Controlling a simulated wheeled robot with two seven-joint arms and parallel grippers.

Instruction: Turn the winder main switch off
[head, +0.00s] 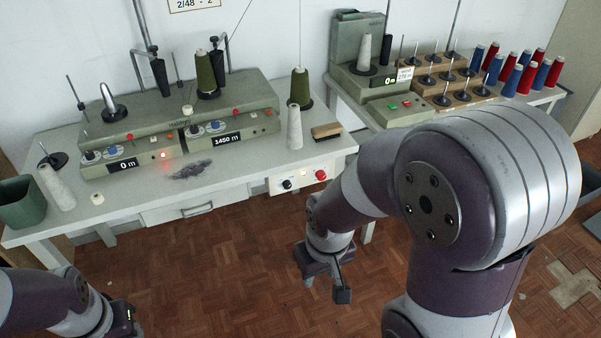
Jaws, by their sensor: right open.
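The winder (190,120) stands on the left table, with displays reading 0 m and 1450 m and a lit red lamp (163,154) on its front. A pale control box (304,179) hangs at the table's front right edge. It carries a black rotary knob (287,184) and a red button (321,175); which one is the main switch is not labelled legibly. My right gripper (326,287) is open and empty, in front of and below the box, apart from it. My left gripper (124,318) is low at the bottom left, touching nothing visible; its jaws are unclear.
Green thread cones (205,72) sit on and beside the winder. A grey lint clump (190,169), a brush (327,130) and a pale cone (295,127) lie or stand on the table. A second machine (369,80) and red and blue cones (526,78) stand behind right. Parquet floor is open in front.

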